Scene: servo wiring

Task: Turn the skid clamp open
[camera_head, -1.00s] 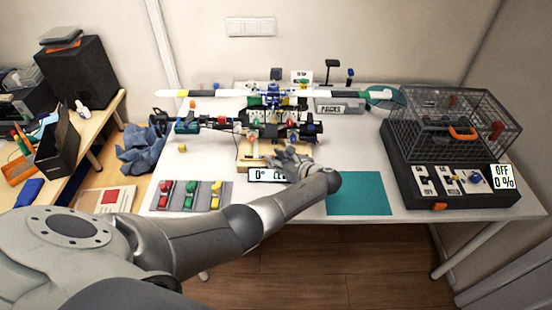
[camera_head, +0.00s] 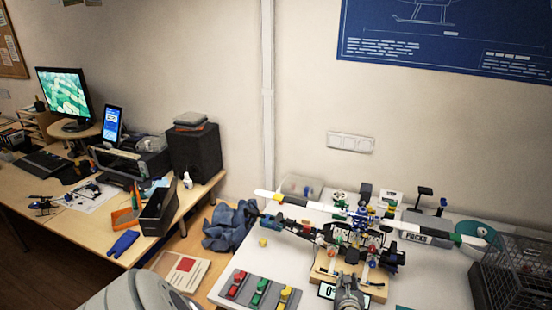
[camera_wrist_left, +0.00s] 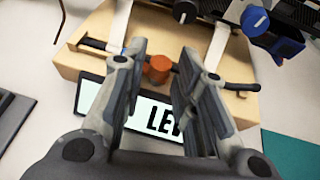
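The skid clamp appears to be the orange-brown round knob (camera_wrist_left: 159,68) on the front of a wooden block (camera_wrist_left: 85,55) in the left wrist view. A dark rod (camera_wrist_left: 237,87) runs along the block by the knob. My left gripper (camera_wrist_left: 160,70) is open, its fingers apart on either side of the knob. I cannot tell whether they touch it. In the head view my left gripper (camera_head: 348,285) is in front of the wooden block (camera_head: 375,289) under the model helicopter (camera_head: 360,235). The knob cannot be made out there. My right gripper is not in view.
A panel of coloured switches (camera_head: 258,290) lies to the left. A wire cage (camera_head: 520,270) stands at the right. A teal mat (camera_wrist_left: 290,153) lies right of the block.

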